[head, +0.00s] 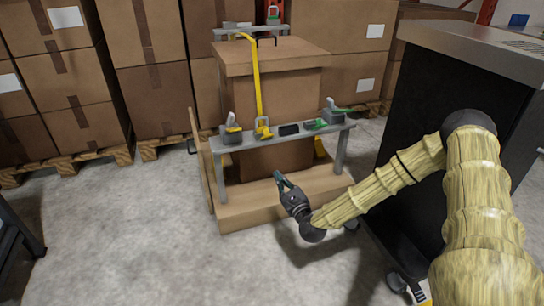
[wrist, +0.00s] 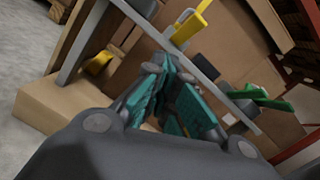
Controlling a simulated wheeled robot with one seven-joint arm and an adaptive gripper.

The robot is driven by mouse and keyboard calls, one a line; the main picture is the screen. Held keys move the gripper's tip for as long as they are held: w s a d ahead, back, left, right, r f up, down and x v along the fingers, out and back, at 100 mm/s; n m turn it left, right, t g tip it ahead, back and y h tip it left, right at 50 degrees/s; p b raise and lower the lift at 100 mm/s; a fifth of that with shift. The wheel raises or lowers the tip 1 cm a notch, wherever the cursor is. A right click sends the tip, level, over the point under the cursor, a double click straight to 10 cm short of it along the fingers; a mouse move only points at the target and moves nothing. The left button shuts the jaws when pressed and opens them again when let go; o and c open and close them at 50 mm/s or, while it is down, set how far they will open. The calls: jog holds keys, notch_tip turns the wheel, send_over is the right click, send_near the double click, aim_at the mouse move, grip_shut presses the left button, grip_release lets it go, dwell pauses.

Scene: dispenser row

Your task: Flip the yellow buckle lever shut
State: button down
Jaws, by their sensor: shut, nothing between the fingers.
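The yellow buckle (head: 263,131) sits on the grey rail at the front of the boxed pallet, at the foot of a yellow strap (head: 256,75). A yellow lever (wrist: 190,22) shows at the top of the wrist view; its angle is hard to judge. My gripper (head: 281,181) has teal finger pads and is shut and empty. It is below and in front of the rail, apart from the buckle. Its fingers (wrist: 168,92) also show in the middle of the wrist view, partly over the rail.
A green buckle (head: 315,124), a black block (head: 289,129) and grey dispensers at the left (head: 231,134) and right (head: 332,113) share the rail (head: 222,149). A dark cabinet (head: 430,130) stands at the right.

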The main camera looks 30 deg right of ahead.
jog(key=m, duration=0.2)
jog(key=r+m+h+b, duration=0.1)
jog(key=m, duration=0.1)
jog(key=d+m+h+b, duration=0.1)
jog(key=m, duration=0.1)
jog(key=shift+s+r, duration=0.3)
jog(key=shift+r, duration=0.1)
jog(key=shift+w, duration=0.15)
jog(key=b, duration=0.5)
send_near(266, 133)
jog(key=shift+w+f, duration=0.7)
jog(key=shift+w, duration=1.2)
jog(key=shift+d, duration=0.4)
jog(key=shift+a, duration=0.1)
